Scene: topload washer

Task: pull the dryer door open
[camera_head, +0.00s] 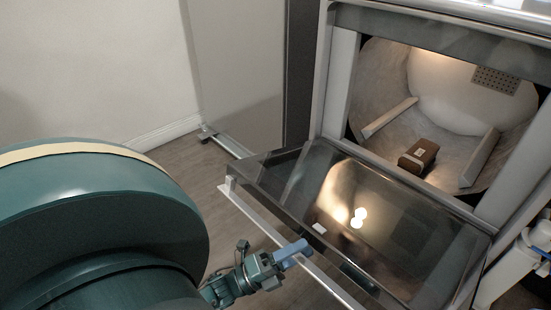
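The dryer door (415,235) is a dark glass panel in a grey frame. It is hinged along its bottom edge and swung down, well open, sloping out from the dryer (338,85). A pale bar handle (255,212) runs along its outer edge. My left gripper (294,254) is at this handle, about midway along the visible part. Its blue fingertips overlap the bar in the picture; I cannot tell whether they grip it. My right gripper cannot be made out.
The lit drum (385,85) is exposed and holds a small brown box (418,156). A white panel (238,70) stands left of the dryer. Bare floor (200,165) lies left of the door. An unclear white and blue form is at the right edge.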

